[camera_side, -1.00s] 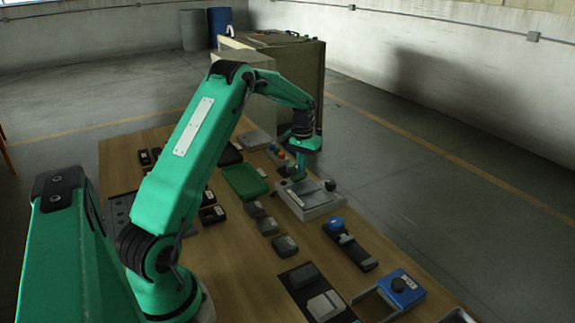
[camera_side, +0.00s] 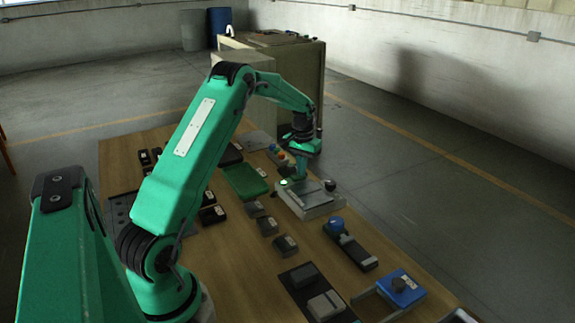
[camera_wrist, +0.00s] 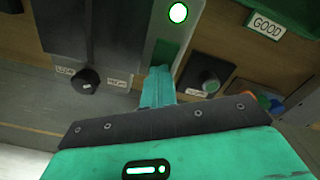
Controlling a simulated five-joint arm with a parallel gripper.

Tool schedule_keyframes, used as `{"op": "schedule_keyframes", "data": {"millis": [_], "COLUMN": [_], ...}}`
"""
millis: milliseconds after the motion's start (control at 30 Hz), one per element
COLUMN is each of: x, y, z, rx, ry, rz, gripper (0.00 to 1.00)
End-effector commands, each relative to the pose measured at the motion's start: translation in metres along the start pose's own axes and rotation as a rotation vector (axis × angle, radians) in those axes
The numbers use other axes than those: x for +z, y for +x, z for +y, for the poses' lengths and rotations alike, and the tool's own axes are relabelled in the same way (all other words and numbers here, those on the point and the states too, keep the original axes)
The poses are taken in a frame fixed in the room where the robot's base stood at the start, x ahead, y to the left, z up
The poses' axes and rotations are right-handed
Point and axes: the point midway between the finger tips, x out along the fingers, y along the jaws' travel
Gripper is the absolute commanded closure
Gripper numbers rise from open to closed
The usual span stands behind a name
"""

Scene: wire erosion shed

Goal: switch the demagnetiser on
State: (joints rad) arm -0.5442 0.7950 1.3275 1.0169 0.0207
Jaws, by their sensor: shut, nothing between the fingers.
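The grey unit (camera_side: 312,205), which looks like the demagnetiser, has a pale top and a black knob (camera_side: 330,185). The knob (camera_wrist: 85,80) also shows in the wrist view, between two small labels. A panel along the unit's side carries a lit green lamp (camera_wrist: 178,13) and a green switch (camera_wrist: 165,53). The lamp also glows in the side view (camera_side: 283,183). My gripper (camera_side: 290,179) is shut and empty, low at the unit's far left end. In the wrist view its fingertips (camera_wrist: 158,75) are just below the green switch; contact cannot be told.
A green tray (camera_side: 243,192) labelled GOOD lies left of the unit. A box with coloured buttons (camera_side: 278,156) stands close behind my gripper. Several dark grey blocks (camera_side: 268,225), a blue-knobbed fixture (camera_side: 355,252) and a blue box (camera_side: 402,291) lie nearer. Bare wood shows between them.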

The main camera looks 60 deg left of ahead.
Motion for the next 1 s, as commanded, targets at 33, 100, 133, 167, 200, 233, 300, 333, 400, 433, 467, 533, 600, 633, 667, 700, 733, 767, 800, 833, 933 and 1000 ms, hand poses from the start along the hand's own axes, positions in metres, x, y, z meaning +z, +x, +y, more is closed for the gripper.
{"op": "schedule_keyframes", "data": {"millis": [33, 100, 133, 167, 200, 233, 300, 333, 400, 433, 467, 533, 600, 633, 667, 700, 733, 767, 800, 833, 933, 1000], "x": [0.001, 0.001, 0.001, 0.001, 0.001, 0.001, 0.001, 0.001, 0.001, 0.001, 0.001, 0.0, 0.0, 0.0, 0.0, 0.0, 0.0, 0.0, 0.0, 0.0, 0.0, 0.0], "y": [0.002, 0.001, 0.001, 0.0, -0.001, -0.002, -0.005, -0.007, -0.011, -0.013, -0.015, -0.019, -0.023, -0.025, -0.026, -0.028, -0.03, -0.032, -0.034, -0.036, -0.042, -0.046], "z": [0.0, 0.0, 0.0, 0.0, 0.0, 0.0, 0.0, 0.0, 0.0, 0.0, 0.0, 0.0, 0.0, 0.0, 0.0, 0.0, 0.0, 0.0, 0.0, 0.0, 0.0, 0.0], "rx": [0.0, 0.0, 0.0, 0.0, 0.0, 0.0, 0.0, 0.0, 0.0, 0.0, 0.0, 0.0, 0.0, 0.0, 0.0, 0.0, 0.0, 0.0, 0.0, 0.0, 0.0, 0.0], "ry": [0.0, 0.0, 0.0, 0.0, 0.0, 0.0, 0.0, 0.0, 0.0, 0.0, 0.0, 0.0, 0.0, 0.0, 0.0, 0.0, 0.0, 0.0, 0.0, 0.0, 0.0, 0.0], "rz": [-0.004, -0.005, -0.005, -0.005, -0.004, -0.004, -0.003, -0.002, -0.002, -0.003, -0.002, -0.001, -0.001, -0.001, -0.002, -0.002, -0.002, -0.002, -0.001, -0.001, -0.001, -0.001], "gripper": [1.0, 1.0, 1.0, 1.0, 1.0, 1.0, 1.0, 1.0, 1.0, 1.0, 1.0, 1.0, 1.0, 1.0, 1.0, 1.0, 1.0, 1.0, 1.0, 1.0, 1.0, 1.0]}}
